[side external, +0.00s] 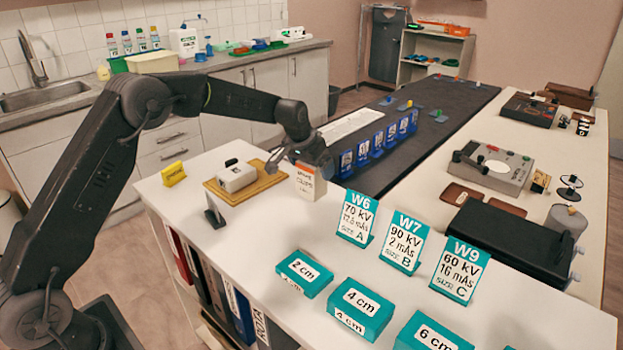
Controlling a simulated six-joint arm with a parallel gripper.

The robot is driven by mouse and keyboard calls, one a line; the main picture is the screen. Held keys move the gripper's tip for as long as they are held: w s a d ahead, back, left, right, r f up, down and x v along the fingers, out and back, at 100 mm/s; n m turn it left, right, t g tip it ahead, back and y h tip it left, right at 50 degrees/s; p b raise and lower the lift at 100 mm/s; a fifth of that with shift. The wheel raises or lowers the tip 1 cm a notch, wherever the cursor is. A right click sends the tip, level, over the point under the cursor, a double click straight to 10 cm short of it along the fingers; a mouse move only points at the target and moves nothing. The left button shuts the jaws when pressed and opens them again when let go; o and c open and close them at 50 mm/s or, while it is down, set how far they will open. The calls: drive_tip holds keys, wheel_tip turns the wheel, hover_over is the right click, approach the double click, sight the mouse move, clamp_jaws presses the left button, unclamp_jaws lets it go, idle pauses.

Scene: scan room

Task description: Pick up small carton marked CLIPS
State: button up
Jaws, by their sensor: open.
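The small carton marked CLIPS (307,184), pale with dark and orange print, stands upright on the white counter near its back edge. My gripper (300,163) is open, directly over the carton's top, with its fingers at the carton's upper part. The gripper hides part of the carton's top. I cannot tell whether the fingers touch it.
A wooden board (262,187) with a white device (237,177) lies left of the carton. A yellow sign (173,174) stands farther left. Teal cards (357,217) and teal blocks (360,308) stand in front and right. Blue card holders (376,143) line the dark table (440,100) behind.

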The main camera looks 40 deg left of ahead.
drive_tip(key=shift+x, duration=0.75)
drive_tip(key=shift+c, duration=0.3)
drive_tip(key=c, duration=1)
drive_tip(key=shift+r, duration=0.15)
